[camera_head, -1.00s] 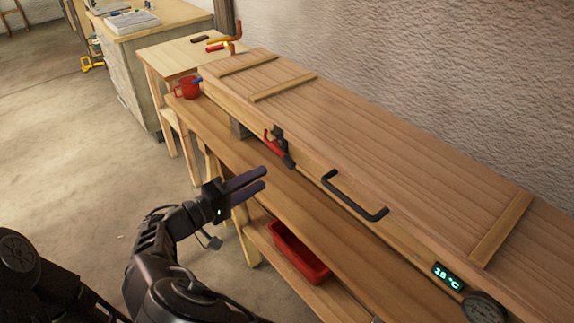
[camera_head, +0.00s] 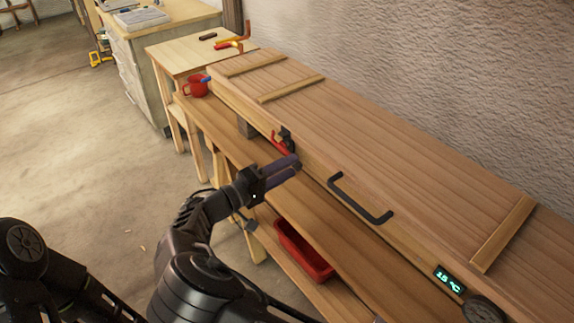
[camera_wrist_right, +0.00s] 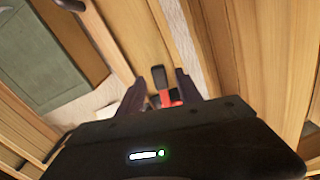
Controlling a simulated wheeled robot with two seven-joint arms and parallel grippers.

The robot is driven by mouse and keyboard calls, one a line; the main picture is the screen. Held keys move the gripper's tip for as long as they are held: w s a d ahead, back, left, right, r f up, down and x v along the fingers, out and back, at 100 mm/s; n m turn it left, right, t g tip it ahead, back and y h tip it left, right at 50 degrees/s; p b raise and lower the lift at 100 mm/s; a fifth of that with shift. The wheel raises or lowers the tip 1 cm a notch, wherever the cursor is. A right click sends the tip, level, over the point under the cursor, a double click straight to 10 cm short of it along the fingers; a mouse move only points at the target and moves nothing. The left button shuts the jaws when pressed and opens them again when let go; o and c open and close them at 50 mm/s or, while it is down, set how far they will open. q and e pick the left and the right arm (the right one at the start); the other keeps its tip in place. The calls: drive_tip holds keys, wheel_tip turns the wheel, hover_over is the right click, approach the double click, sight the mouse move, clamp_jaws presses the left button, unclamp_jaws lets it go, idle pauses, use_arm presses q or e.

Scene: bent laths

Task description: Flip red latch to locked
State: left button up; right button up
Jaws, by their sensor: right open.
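The red latch (camera_head: 279,143), with its dark metal bracket (camera_head: 288,138), is on the front of the long wooden box (camera_head: 390,145), left of the black handle. My right gripper (camera_head: 296,163) is open, its purple fingers just in front of the latch and partly hiding it. In the right wrist view the red latch (camera_wrist_right: 166,98) shows between the two open fingers (camera_wrist_right: 169,76), below a dark bracket part (camera_wrist_right: 158,77). Whether they touch is hard to tell. My left gripper is out of view.
A red mug (camera_head: 196,87) stands at the far left end. A red bin (camera_head: 303,252) sits on the lower shelf.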

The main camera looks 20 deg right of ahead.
drive_tip(key=shift+d, duration=0.15)
drive_tip(key=shift+c, duration=0.3)
clamp_jaws()
idle(1.1)
